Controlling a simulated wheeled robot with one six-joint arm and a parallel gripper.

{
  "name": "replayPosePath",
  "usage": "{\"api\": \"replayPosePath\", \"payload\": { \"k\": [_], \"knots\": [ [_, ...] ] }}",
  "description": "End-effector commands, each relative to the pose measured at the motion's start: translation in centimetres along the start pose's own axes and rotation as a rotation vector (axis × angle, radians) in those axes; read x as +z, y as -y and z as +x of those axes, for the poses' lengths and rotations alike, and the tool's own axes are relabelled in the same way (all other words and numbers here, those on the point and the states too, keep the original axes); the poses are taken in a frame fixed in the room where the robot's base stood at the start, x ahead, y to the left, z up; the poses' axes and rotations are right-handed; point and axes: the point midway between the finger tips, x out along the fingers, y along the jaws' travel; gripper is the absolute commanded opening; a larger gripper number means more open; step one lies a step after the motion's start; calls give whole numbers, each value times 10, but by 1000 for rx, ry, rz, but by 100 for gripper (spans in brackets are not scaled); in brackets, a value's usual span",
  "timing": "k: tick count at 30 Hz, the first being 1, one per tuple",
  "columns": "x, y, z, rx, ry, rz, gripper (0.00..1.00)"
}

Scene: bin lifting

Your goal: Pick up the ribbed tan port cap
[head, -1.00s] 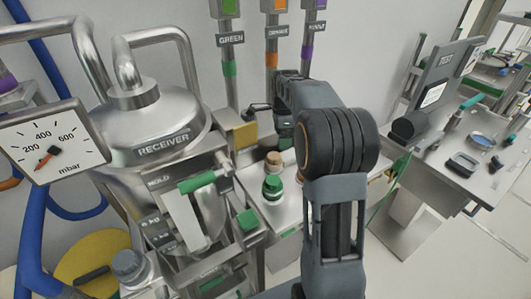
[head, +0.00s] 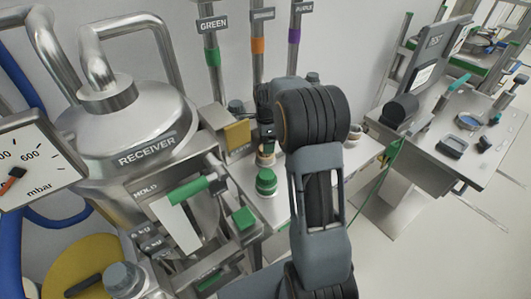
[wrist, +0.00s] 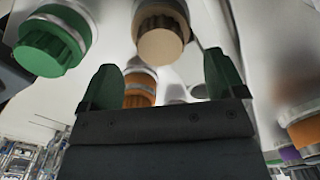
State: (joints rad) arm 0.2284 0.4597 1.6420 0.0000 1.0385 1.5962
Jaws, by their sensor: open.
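The ribbed tan port cap (wrist: 162,44) shows in the wrist view at the top centre, beyond the fingertips and roughly in line with the gap between them. In the head view the tan cap (head: 265,159) is mostly hidden by my gripper (head: 267,138), which is close above it. My gripper (wrist: 163,75) has two dark green fingers spread apart with nothing held between them. Whether a finger touches the cap cannot be told.
A ribbed green cap (wrist: 48,48) sits left of the tan one; it also shows in the head view (head: 266,182). An orange cap (wrist: 138,90) appears behind the fingers. The receiver tank (head: 120,125) stands left. A workbench (head: 465,150) stands right.

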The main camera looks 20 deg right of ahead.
Motion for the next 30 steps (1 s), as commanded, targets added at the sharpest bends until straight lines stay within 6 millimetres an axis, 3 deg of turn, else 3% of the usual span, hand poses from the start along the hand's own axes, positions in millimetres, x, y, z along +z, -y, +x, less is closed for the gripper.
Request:
{"api": "replayPosePath", "payload": {
  "k": [9, 20, 30],
  "knots": [
    [2, 0, 40, 4, 0, 3, 89],
    [2, 0, 47, 1, 0, 2, 89],
    [2, 0, 46, 1, 0, 2, 56]
  ]
}}
